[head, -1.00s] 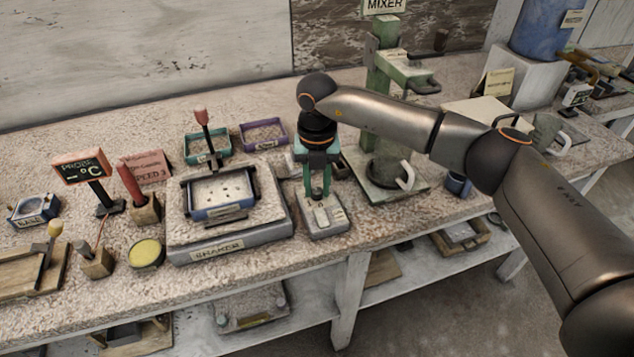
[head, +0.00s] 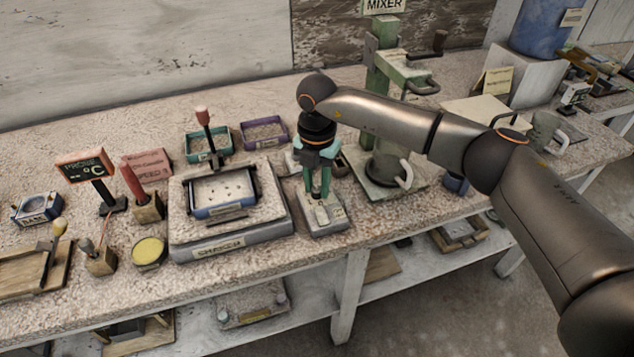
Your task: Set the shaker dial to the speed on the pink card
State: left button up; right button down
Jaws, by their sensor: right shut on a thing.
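The shaker (head: 232,240) is a grey slab carrying a blue-framed tray (head: 222,190). Right of it sits a small pale control box (head: 327,217). My right gripper (head: 318,196) points straight down over this box, its teal fingers shut on the dial at the top of it. The fingers hide the dial, so its setting cannot be read. My left gripper is not in view.
The green mixer (head: 385,90) stands close behind and right of my right gripper. Left are a probe sign (head: 86,164), a red stick (head: 133,180) in a wooden block and a yellow-topped dish (head: 149,251). Teal (head: 208,147) and purple (head: 263,132) trays lie behind the shaker.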

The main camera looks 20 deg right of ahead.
aim_at(317, 188)
jog(key=shift+r, duration=0.1)
jog(key=c, duration=0.6)
grip_release()
notch_tip(317, 188, up, 12)
jog(key=shift+r+b, duration=0.2)
jog(key=shift+b, duration=0.15)
